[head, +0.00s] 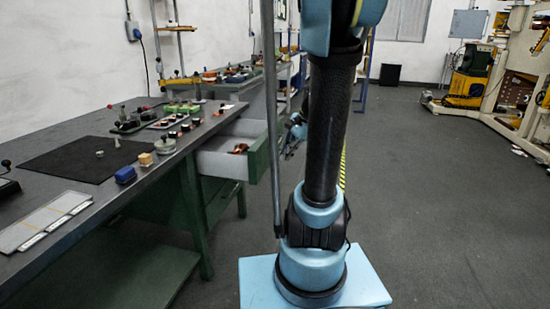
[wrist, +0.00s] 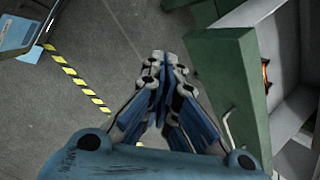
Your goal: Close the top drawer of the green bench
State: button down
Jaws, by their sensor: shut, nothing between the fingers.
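The green bench (head: 193,205) stands at left in the head view with a dark worktop. Its top drawer (head: 222,163) is pulled out toward the aisle, with a green front (head: 257,159) and pale inside; a coppery item lies in it. In the wrist view the green drawer front (wrist: 235,95) is at right, with a thin metal handle (wrist: 229,132) on its near face. My gripper (wrist: 165,58) is shut and empty, pointing along the floor side of the drawer front, with a gap visible between them at the fingertips. In the head view my arm mostly hides the gripper.
Another bench stands behind. Yellow-black floor tape (wrist: 80,82) runs left of my gripper. Open grey floor (head: 430,190) lies right of my arm, with yellow machinery (head: 470,85) beyond.

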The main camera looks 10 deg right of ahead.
jog(key=w+d+f+m+t+y, duration=0.1)
jog(key=w+d+f+m+y, duration=0.1)
jog(key=w+d+m, duration=0.45)
jog(key=w+d+f+m+t+y, duration=0.1)
jog(key=w+d+m+y, duration=0.15)
jog(key=w, duration=0.65)
send_near(267, 162)
notch_tip(267, 162, down, 2)
jog(key=a, duration=0.2)
jog(key=shift+w+a+f+m+h, duration=0.2)
jog(key=shift+w+a+m+h, duration=0.25)
jog(key=shift+w+a, duration=0.25)
